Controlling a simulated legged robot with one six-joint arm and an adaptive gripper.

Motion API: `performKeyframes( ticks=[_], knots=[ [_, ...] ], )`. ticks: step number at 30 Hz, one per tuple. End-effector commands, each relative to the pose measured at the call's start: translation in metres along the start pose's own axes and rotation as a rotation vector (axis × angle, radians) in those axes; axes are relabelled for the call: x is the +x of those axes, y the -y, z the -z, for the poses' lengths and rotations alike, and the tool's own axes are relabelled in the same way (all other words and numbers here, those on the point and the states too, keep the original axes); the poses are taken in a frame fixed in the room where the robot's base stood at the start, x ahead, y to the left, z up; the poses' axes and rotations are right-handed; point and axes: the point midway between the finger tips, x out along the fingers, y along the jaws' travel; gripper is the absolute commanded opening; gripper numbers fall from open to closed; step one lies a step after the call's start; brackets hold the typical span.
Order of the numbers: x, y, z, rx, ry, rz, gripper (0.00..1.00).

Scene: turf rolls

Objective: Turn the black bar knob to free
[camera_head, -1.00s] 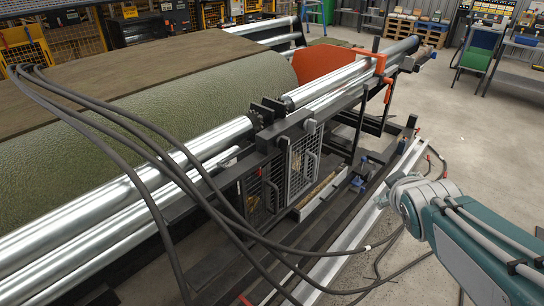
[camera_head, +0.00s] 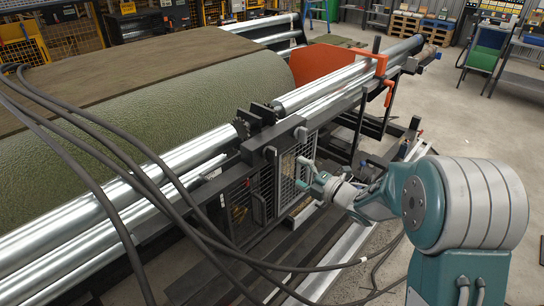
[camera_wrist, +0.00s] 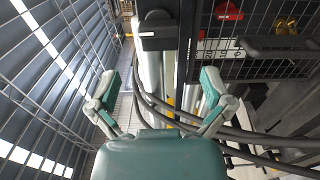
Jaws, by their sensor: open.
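My gripper (camera_head: 304,175) is in front of the mesh guard on the machine's near side in the head view. In the wrist view my gripper (camera_wrist: 160,94) has its two green-padded fingers spread wide with nothing between them. A black bar-shaped part (camera_wrist: 282,47) lies across the mesh at the upper right of the wrist view, apart from the fingers. I cannot tell for sure that it is the bar knob. A dark block with a grey round end (camera_wrist: 157,31) is ahead, at the top centre. No knob marking is readable.
The mesh guard (camera_head: 290,178) hangs under the silver rollers (camera_head: 175,165). Black hoses (camera_head: 185,195) loop across the front and also pass behind my right finger in the wrist view. A red part (camera_wrist: 228,11) shows beyond the mesh. Open concrete floor (camera_head: 465,120) is at the right.

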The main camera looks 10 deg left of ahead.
Motion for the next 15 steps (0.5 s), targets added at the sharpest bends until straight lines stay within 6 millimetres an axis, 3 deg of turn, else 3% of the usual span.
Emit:
performKeyframes(
  ticks=[15],
  knots=[
    [0.089, 0.0, 0.0, 0.002, 0.002, 0.002, 1.0]
  ],
)
